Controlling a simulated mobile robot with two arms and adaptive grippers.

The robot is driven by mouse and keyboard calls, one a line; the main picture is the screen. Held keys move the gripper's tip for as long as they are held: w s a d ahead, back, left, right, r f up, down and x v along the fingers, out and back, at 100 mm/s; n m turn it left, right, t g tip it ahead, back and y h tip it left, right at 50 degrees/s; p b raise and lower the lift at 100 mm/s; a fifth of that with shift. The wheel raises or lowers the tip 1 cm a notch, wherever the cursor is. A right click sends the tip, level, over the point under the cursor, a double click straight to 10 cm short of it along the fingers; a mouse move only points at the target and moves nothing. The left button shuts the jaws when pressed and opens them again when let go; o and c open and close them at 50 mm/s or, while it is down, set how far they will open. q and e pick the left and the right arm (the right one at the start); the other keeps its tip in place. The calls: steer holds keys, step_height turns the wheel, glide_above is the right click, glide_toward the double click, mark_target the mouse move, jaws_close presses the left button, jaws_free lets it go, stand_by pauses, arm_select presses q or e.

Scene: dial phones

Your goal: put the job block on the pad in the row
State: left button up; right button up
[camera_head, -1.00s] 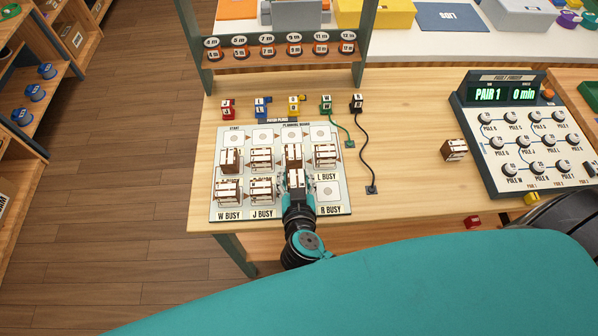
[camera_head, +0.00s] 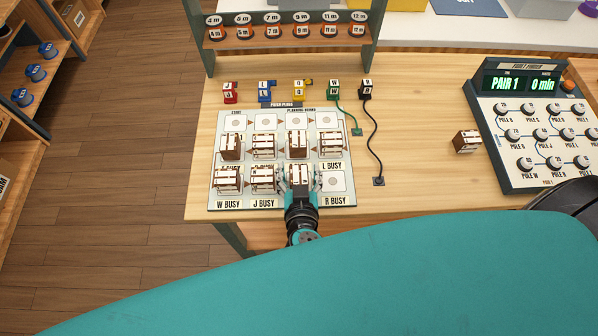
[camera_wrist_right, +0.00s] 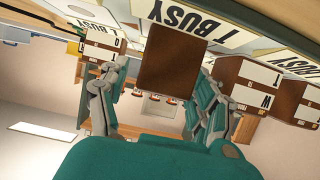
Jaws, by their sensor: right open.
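A brown-and-white job block (camera_head: 301,175) stands at the third pad of the bottom row on the planning board (camera_head: 318,118). My right gripper (camera_head: 300,180) reaches in from the front, with its open fingers on either side of that block. In the right wrist view the brown block (camera_wrist_right: 172,62) shows between my spread fingers (camera_wrist_right: 160,105), in front of a "T BUSY" label (camera_wrist_right: 180,18). The pad marked R BUSY (camera_head: 335,181), right of the gripper, is bare. My left gripper is out of view.
Similar blocks fill the middle row (camera_head: 264,146) and the bottom row's left pads (camera_head: 228,179). The top-row pads (camera_head: 266,122) are bare. A loose block (camera_head: 467,141) stands on the table beside the fault finder (camera_head: 540,130). Coloured plugs (camera_head: 264,92) line the back.

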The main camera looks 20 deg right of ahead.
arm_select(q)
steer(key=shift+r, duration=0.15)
arm_select(e)
steer(key=shift+r, duration=0.15)
steer(key=shift+s+r+p, duration=0.1)
steer(key=shift+r+p, duration=0.1)
steer(key=shift+p, duration=0.15)
steer(key=f+b+v, duration=0.1)
steer(key=b+v, duration=0.2)
steer(key=v, duration=0.8)
steer(key=s+f+n+g+y, duration=0.2)
steer(key=s+f+n+g, duration=0.1)
steer(key=f, duration=1.1)
steer(key=s+f+n+g+y, duration=0.1)
steer(key=s+f+n+g, duration=0.25)
steer(key=f, duration=0.95)
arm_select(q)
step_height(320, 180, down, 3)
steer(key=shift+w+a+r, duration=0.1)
arm_select(e)
steer(key=s+d+f+g, duration=0.2)
steer(key=s+d+f, duration=0.5)
steer(key=f, duration=0.3)
steer(key=s+d+f+g, duration=0.3)
steer(key=s+d+f, duration=0.4)
steer(key=f, duration=0.3)
steer(key=shift+s+d+f+m+y, duration=0.3)
steer(key=shift+s+f+m, duration=0.15)
steer(key=shift+s, duration=0.25)
